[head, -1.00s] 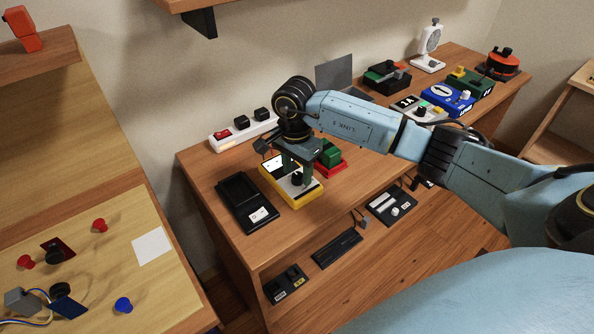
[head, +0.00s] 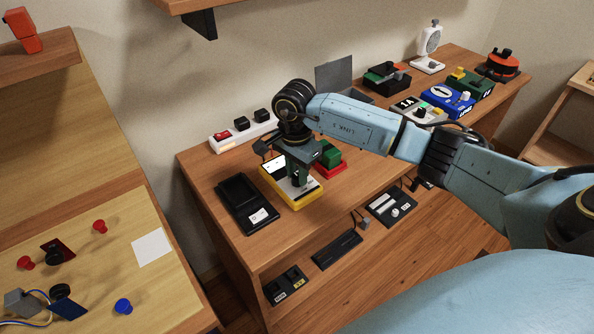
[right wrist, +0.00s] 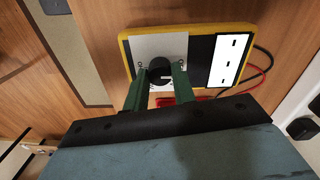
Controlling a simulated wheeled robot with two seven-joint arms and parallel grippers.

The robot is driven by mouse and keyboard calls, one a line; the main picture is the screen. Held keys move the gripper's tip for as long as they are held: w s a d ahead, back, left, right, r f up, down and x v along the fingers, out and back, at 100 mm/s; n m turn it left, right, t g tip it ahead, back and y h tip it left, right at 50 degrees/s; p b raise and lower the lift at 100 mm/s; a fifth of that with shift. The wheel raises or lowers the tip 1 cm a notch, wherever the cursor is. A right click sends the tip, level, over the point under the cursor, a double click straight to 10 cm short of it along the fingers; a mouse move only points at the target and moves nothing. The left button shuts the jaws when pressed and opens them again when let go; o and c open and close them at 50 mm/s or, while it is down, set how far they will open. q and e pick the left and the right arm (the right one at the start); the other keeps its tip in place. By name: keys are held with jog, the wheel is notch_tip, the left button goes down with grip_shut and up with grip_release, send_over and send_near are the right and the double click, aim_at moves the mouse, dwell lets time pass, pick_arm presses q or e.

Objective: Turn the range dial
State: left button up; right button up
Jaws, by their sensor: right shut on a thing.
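A yellow-rimmed multimeter (head: 316,198) lies on the wooden desk, and it also shows in the right wrist view (right wrist: 125,50). It has a white display and a grey face plate. Its black range dial (right wrist: 160,70) with a white mark stands on the grey plate in the right wrist view. My right gripper (head: 301,184) points down over the meter. Its green fingers (right wrist: 160,76) sit on either side of the dial and are shut on it. In the head view the fingers mostly hide the dial. My left gripper is in neither view.
A black tray-like device (head: 247,205) lies left of the meter. A red-and-green block (head: 330,158) stands close behind it. A white power strip (head: 240,135) and an open laptop (head: 340,75) are at the back. Red and black leads leave the meter.

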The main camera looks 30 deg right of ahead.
jog(key=m+p, duration=0.1)
jog(key=m, duration=0.7)
jog(key=shift+r, duration=0.1)
jog(key=m+p, duration=0.1)
jog(key=m, duration=0.1)
jog(key=shift+m, duration=0.4)
jog(key=shift+d+m+p, duration=0.1)
jog(key=shift+m+p, duration=0.3)
jog(key=shift+m, duration=0.5)
jog(key=m+p, duration=0.1)
jog(key=m, duration=0.1)
jog(key=shift+m, duration=0.4)
jog(key=m+p, duration=0.1)
jog(key=m, duration=0.3)
jog(key=shift+p, duration=0.35)
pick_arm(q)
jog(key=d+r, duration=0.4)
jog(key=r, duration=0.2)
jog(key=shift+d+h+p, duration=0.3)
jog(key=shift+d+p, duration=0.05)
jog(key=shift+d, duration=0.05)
pick_arm(e)
jog(key=shift+m, duration=0.9)
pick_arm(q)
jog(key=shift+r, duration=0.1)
